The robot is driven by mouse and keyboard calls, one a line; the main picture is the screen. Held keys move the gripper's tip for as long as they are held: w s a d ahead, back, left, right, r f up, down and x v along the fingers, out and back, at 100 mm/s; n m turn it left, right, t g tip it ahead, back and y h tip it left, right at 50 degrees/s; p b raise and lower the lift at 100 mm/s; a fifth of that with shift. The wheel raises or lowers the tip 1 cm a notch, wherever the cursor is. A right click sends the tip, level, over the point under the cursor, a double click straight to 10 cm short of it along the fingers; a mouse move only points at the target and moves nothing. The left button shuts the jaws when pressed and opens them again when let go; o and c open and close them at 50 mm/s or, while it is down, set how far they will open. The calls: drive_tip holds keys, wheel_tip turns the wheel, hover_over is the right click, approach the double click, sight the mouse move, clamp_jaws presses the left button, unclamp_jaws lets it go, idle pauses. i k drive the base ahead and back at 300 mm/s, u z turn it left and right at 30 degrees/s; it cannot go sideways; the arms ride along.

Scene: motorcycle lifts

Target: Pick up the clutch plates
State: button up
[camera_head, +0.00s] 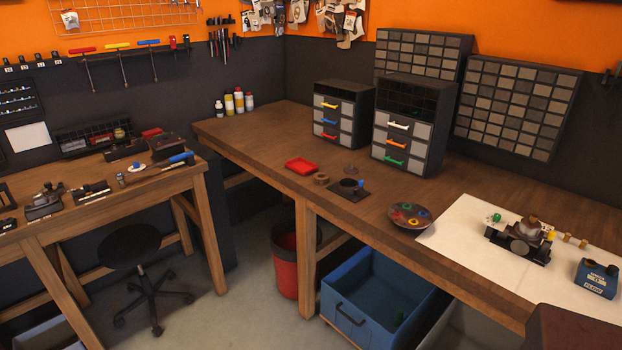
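I cannot tell for sure which things are the clutch plates. A small brown ring-like stack (321,179) lies on the long wooden workbench, just right of a red tray, and could be them. Behind it to the right is another small dark round piece (350,169). A dark square plate with a round black part (349,188) lies at the bench's front edge. My gripper is not in view.
The workbench (260,135) also holds the red tray (301,166), drawer cabinets (403,140), a round dish (409,216) and a white sheet (465,222) with a metal assembly (520,245). Below are a blue crate (345,320) and red bin (285,270). A stool (130,245) stands left.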

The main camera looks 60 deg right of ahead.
sight(321, 178)
drive_tip(key=z, duration=0.15)
drive_tip(key=i, duration=0.75)
drive_tip(key=z, duration=0.75)
drive_tip(key=i, duration=0.55)
drive_tip(key=z, duration=0.25)
